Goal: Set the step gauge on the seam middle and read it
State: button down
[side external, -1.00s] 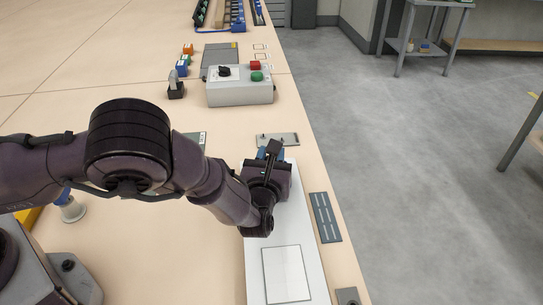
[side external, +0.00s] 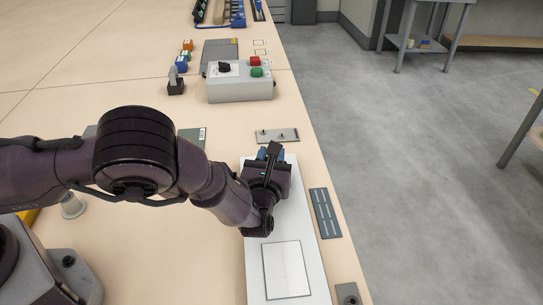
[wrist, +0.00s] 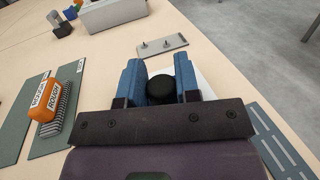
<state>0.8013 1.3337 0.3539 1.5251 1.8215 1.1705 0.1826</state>
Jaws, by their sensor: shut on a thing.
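My gripper (wrist: 159,78) has two blue fingers on either side of a dark round-topped piece, which I take to be the step gauge (wrist: 160,89). It is shut on it. In the side view my gripper (side external: 270,157) is over the far end of a long white panel (side external: 254,270), and my wrist hides the gauge. A thin dark outline marks a pale rectangle (side external: 286,270) on the panel's near part. The seam under the gauge and any reading are hidden. I cannot tell whether the gauge touches the panel.
A plate with two studs (side external: 277,135) lies beyond the panel. A slotted grey strip (side external: 325,213) lies to its right, near the table edge. A control box (side external: 240,82) stands farther back.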

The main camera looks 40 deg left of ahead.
jog(key=c, duration=0.8)
grip_release()
jog(key=shift+o, duration=0.2)
jog(key=shift+v, duration=4)
